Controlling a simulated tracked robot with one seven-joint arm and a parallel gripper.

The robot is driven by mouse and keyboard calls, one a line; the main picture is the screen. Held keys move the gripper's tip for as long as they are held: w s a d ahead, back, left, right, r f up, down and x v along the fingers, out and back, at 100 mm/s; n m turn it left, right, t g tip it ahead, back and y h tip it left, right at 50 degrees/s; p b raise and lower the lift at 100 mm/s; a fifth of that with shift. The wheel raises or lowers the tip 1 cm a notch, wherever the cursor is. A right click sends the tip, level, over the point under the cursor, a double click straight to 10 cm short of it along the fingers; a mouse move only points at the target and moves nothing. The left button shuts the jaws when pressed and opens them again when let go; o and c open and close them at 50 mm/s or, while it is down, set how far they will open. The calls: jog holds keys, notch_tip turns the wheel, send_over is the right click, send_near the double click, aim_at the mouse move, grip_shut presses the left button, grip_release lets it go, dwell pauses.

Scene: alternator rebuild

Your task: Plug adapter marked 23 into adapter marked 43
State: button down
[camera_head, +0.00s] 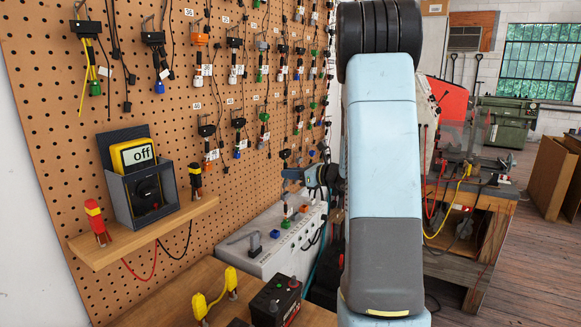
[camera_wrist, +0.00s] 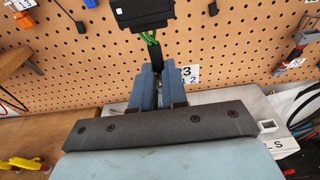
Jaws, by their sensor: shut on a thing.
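In the wrist view, the two blue fingers of my gripper (camera_wrist: 157,88) are closed on a dark adapter (camera_wrist: 155,53). Green wires join it to a wide black connector block (camera_wrist: 142,12) at the top. A white tag (camera_wrist: 187,75) right behind the fingers shows a 3 and a 12; its first digit is partly hidden, so I cannot fully read 23. In the head view, my gripper (camera_head: 318,178) is small and partly hidden behind my arm, in front of the pegboard's far lower part. Many adapters hang there, and I cannot make out which is marked 43.
The pegboard (camera_head: 140,220) fills the left side, with a shelf (camera_head: 150,235) holding a meter reading off (camera_head: 138,154). A grey-white box (camera_head: 270,245) with sockets and a lever stands below my gripper. A battery (camera_head: 276,302) and yellow clamp (camera_head: 214,296) are in front.

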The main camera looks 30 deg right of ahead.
jog(key=shift+a+f, duration=0.15)
jog(key=shift+f, duration=0.6)
jog(key=shift+s, duration=0.15)
jog(key=shift+f, duration=0.7)
dwell(1.5)
jog(key=c, duration=1.1)
grip_release()
jog(key=shift+s, duration=0.1)
jog(key=v, duration=1.3)
jog(key=shift+s+d+r, duration=0.1)
jog(key=shift+s+d, duration=0.1)
jog(key=shift+d, duration=0.15)
